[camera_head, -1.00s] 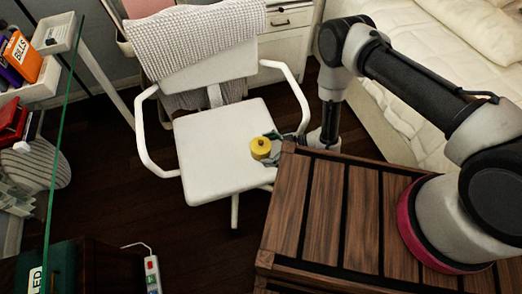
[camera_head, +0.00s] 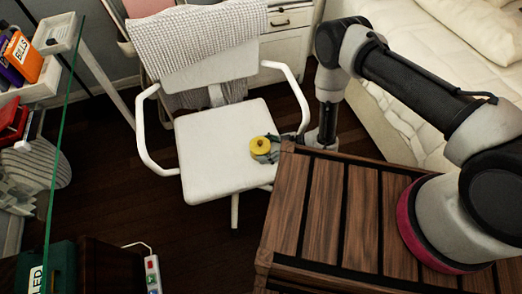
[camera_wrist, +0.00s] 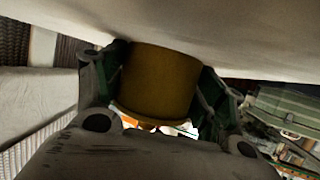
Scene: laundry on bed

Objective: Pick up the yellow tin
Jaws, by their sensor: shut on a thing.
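The yellow tin (camera_head: 260,145) is a short round can with a small knob on its lid. In the head view it is over the right part of the white chair seat (camera_head: 210,160). My gripper (camera_head: 272,150) reaches it from the right, beside the chair's right armrest. In the wrist view the tin (camera_wrist: 158,80) sits between the two fingers of my gripper (camera_wrist: 155,85), which are shut on its sides. The white surface meets or nearly meets the tin's end there. I cannot tell whether the tin still touches the seat.
The wooden slatted crate (camera_head: 335,215) stands close to the right of the chair. The chair's white right armrest (camera_head: 292,85) rises near my arm. A grey knitted throw (camera_head: 195,40) hangs over the backrest. The bed (camera_head: 430,60) is at the right, and dark floor (camera_head: 110,190) lies left of the chair.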

